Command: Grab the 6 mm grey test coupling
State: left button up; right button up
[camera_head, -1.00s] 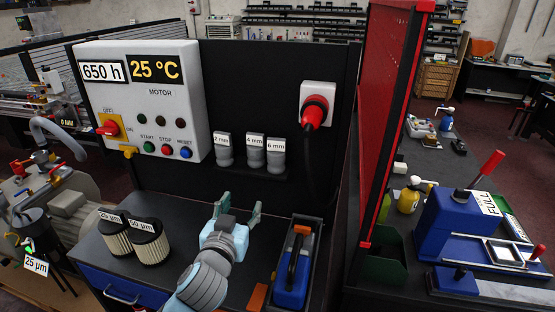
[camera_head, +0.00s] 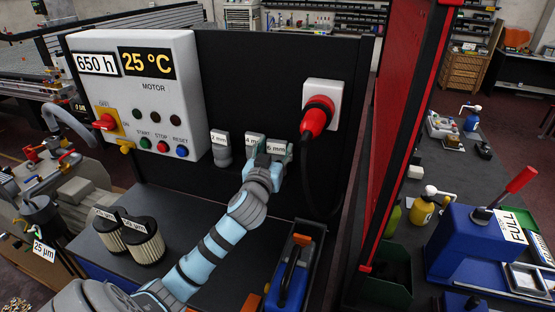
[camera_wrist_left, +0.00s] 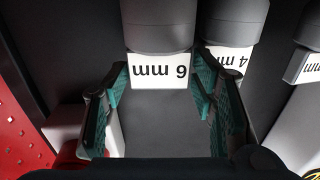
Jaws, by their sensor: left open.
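The 6 mm grey test coupling (camera_head: 276,148) stands at the right end of a row on the dark panel, partly hidden by my left gripper (camera_head: 270,156). In the left wrist view its white label (camera_wrist_left: 160,70) reads upside down. There the left gripper (camera_wrist_left: 163,88) is open, with one green-padded finger on each side of the coupling. I see no clear grip on it. The finger on the picture's right lies between it and the 4 mm coupling (camera_wrist_left: 232,58). My right gripper is not in view.
The 4 mm coupling (camera_head: 253,140) stands close beside, and the 2 mm coupling (camera_head: 221,150) farther left. A red plug (camera_head: 317,117) with a black cable is at the right. Two filters (camera_head: 143,240) and a blue toolbox (camera_head: 293,270) stand on the bench.

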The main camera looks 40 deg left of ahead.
pick_arm(q)
jog(key=shift+x, duration=1.15)
jog(key=shift+s+r, duration=0.1)
jog(key=shift+s, duration=0.05)
jog(key=c, duration=0.3)
jog(key=shift+d, duration=0.1)
grip_shut()
